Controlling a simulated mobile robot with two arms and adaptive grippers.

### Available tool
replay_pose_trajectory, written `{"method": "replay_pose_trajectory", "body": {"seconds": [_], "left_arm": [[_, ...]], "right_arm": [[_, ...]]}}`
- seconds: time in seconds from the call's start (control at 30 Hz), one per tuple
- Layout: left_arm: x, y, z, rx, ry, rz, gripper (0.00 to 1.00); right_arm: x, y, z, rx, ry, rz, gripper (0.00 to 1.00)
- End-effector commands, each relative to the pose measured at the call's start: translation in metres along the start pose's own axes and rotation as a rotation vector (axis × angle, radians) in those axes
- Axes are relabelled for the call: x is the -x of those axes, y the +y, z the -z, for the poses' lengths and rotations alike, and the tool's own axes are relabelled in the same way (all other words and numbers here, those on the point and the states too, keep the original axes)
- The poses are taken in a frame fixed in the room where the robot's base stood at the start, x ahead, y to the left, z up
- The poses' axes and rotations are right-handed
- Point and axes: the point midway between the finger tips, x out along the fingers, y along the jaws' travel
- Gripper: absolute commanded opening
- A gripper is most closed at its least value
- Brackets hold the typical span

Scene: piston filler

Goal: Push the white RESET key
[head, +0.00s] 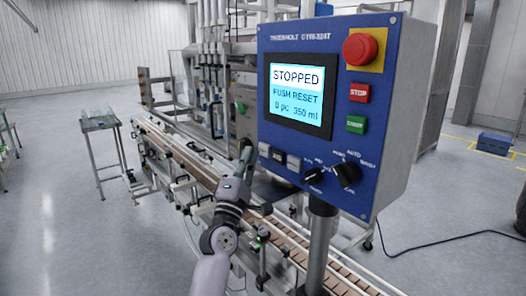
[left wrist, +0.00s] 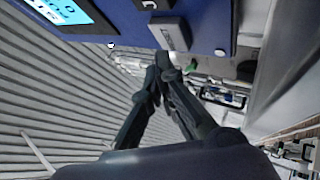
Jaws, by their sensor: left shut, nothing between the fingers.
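The blue control panel (head: 332,60) has a screen (head: 300,94) reading "STOPPED / PUSH RESET / 0 pc 350 ml". Low on its left is a row of keys: a pale key (head: 264,150) near the left edge, a black key (head: 277,154) and another pale key (head: 293,162). Their lettering is too small to read surely. My left gripper (head: 246,148) is shut and empty, its tips just left of the edge-side pale key. In the left wrist view this pale key (left wrist: 171,33) lies just beyond the shut fingertips (left wrist: 163,62); contact cannot be told. My right gripper is not in view.
A red emergency knob (head: 360,48), red STOP key (head: 359,93), green key (head: 356,124) and two black rotary knobs (head: 346,174) sit on the same panel. The conveyor (head: 185,160) runs below my left arm. A small table (head: 98,123) stands at left.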

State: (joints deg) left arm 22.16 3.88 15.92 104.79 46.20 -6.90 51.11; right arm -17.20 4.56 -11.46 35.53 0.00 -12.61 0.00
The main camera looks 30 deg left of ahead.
Motion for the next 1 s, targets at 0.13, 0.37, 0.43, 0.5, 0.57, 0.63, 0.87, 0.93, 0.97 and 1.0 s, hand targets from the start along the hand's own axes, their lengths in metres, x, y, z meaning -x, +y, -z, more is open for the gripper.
{"method": "replay_pose_trajectory", "body": {"seconds": [0.13, 0.37, 0.43, 0.5, 0.57, 0.63, 0.87, 0.93, 0.97, 1.0], "left_arm": [[-0.003, -0.002, -0.002, 0.0, 0.0, -0.001, 0.0], [-0.006, -0.003, -0.005, 0.0, 0.0, -0.001, 0.0], [-0.006, -0.003, -0.005, 0.001, 0.0, -0.002, 0.0], [-0.007, -0.003, -0.005, 0.001, 0.0, -0.003, 0.0], [-0.007, -0.003, -0.005, 0.001, 0.0, -0.003, 0.0], [-0.007, -0.003, -0.005, 0.001, 0.0, -0.003, 0.0], [-0.009, -0.003, -0.007, 0.002, -0.001, -0.006, 0.0], [-0.01, -0.003, -0.007, 0.002, -0.001, -0.006, 0.0], [-0.01, -0.003, -0.008, 0.002, -0.001, -0.007, 0.0], [-0.011, -0.003, -0.008, 0.002, -0.001, -0.007, 0.0]], "right_arm": [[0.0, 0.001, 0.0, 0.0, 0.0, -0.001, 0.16], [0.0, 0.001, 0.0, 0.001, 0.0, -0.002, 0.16], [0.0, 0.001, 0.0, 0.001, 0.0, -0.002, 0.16], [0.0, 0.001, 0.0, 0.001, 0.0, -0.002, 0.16], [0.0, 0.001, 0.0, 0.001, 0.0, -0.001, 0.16], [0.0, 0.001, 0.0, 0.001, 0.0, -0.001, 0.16], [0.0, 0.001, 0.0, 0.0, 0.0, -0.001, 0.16], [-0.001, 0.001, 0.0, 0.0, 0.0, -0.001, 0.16], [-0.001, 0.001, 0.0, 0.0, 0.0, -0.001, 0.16], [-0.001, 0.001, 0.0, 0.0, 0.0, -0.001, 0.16]]}}
